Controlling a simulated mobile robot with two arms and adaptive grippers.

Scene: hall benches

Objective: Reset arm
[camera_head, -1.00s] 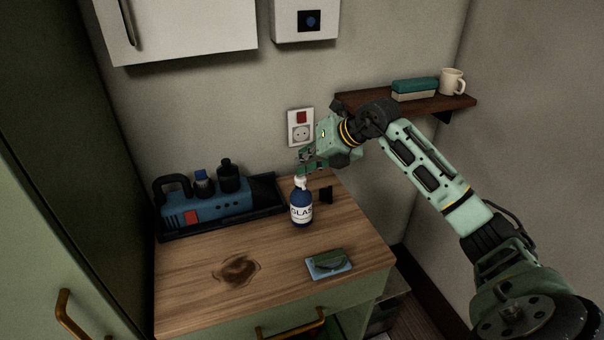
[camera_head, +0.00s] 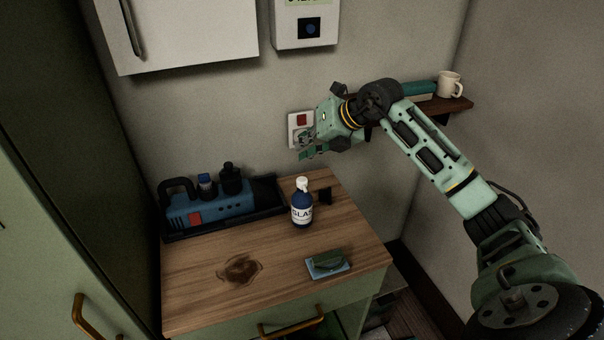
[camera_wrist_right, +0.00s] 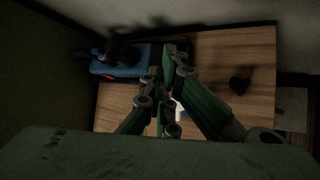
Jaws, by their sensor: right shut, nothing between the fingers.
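My right arm reaches in from the right in the head view. Its gripper (camera_head: 306,147) is shut and empty, in front of the wall socket and above the back of the wooden-topped cabinet. The right wrist view shows the closed fingers (camera_wrist_right: 170,98) over the cabinet top. A blue spray or pump bottle (camera_head: 302,205) with a white top and white label stands upright below the gripper, apart from it. In the wrist view the fingers mostly hide the bottle; only a white bit (camera_wrist_right: 179,110) shows. My left gripper is not in view.
A blue tool case (camera_head: 212,207) with bottles sits in a dark tray at the back left of the cabinet top (camera_head: 200,290). A green and blue sponge or cloth (camera_head: 328,263) lies at the front right. A wall shelf (camera_head: 455,105) holds a mug (camera_head: 450,84).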

